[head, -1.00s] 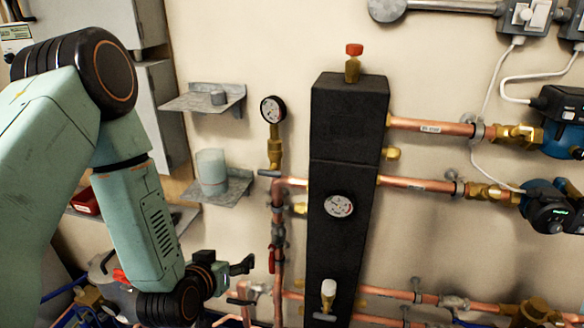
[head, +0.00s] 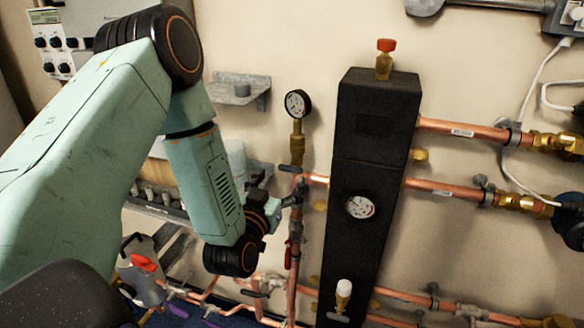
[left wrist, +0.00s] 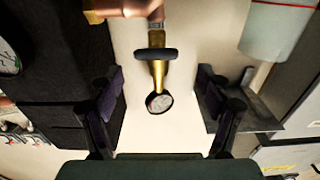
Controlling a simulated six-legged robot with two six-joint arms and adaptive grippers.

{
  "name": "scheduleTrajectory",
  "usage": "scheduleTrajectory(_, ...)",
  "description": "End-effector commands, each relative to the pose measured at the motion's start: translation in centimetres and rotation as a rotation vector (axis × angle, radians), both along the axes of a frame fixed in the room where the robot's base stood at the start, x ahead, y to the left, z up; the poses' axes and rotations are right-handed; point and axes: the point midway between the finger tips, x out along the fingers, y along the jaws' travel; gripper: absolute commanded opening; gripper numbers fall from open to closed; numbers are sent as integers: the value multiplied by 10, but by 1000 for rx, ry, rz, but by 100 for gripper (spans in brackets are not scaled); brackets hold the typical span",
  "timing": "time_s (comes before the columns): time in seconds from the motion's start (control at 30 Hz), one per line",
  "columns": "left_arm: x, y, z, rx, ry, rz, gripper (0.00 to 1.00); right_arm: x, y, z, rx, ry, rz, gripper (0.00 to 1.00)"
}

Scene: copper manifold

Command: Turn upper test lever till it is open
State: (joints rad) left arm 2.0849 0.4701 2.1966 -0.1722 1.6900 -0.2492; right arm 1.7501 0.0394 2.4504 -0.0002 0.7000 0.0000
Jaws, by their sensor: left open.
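The upper test lever (head: 291,169) is a short dark handle on the brass stem below the upper pressure gauge (head: 298,103), lying crosswise to the stem. In the left wrist view the lever (left wrist: 155,54) shows above the middle, in front of the brass fitting, with the gauge (left wrist: 159,102) below it. My left gripper (head: 288,191) is just below the lever in the head view. Its open fingers (left wrist: 160,98) stand either side of the lever and gauge in the left wrist view, with nothing between them touching. My right gripper is not in view.
A black insulated manifold (head: 366,150) with a second gauge (head: 360,207) stands right of the lever. Copper pipes (head: 462,130) run right from it. A grey shelf (head: 243,90) is left of the gauge. A pale cup (left wrist: 279,30) is close by in the left wrist view.

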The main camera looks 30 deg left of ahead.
Motion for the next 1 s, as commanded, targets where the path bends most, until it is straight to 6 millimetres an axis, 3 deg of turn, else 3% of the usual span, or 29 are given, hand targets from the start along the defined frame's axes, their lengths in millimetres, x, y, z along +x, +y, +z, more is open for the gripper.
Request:
scheduleTrajectory(0.2,35,8,1,2,-3,-2,77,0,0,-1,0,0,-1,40)
scheduleTrajectory(0.4,57,11,1,0,-1,-4,77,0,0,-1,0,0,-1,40)
scheduleTrajectory(0.77,62,11,0,-1,1,-6,76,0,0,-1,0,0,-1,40)
scheduleTrajectory(1.0,62,12,0,-1,1,-6,56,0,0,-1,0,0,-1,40)
